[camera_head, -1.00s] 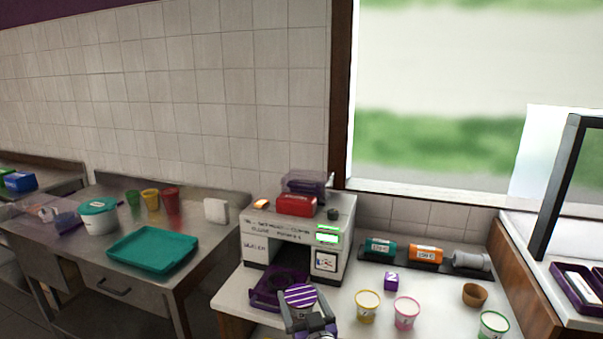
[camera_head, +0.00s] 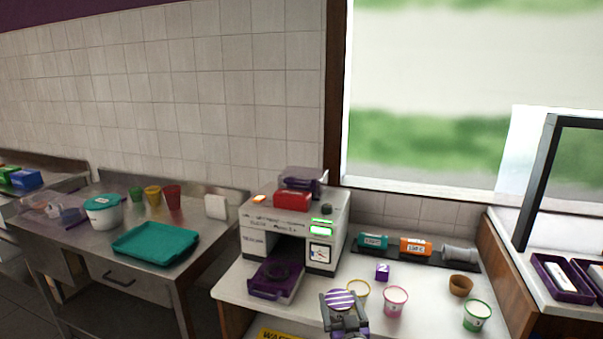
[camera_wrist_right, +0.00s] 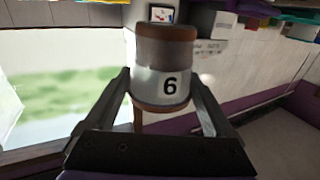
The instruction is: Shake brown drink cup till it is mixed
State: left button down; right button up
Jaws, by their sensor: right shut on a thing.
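The brown drink cup shows in the right wrist view (camera_wrist_right: 165,88), with a brown band at top and bottom and a white band marked 6. My right gripper (camera_wrist_right: 161,100) is shut on it, with one finger on each side. In the head view, my right gripper (camera_head: 343,318) is at the bottom centre, above the front of the white counter. A purple and white striped round top (camera_head: 339,299) shows between its fingers. Most of the cup's side is hidden there. The inside of the cup cannot be seen. My left gripper is not in view.
A white machine (camera_head: 288,228) with a purple tray (camera_head: 268,292) stands left of my right gripper. A yellow-rimmed cup (camera_head: 361,287) and a pink cup (camera_head: 396,302) stand close by, with a green-rimmed cup (camera_head: 477,316) farther right.

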jog(key=w+d+f+m+h, duration=0.1)
jog(key=w+d+f+h, duration=0.1)
jog(key=d+f, duration=0.35)
notch_tip(320, 180, up, 7)
jog(key=d, duration=0.3)
notch_tip(320, 180, down, 6)
jog(key=shift+s+a+r, duration=0.1)
jog(key=shift+a, duration=0.05)
dwell(0.4)
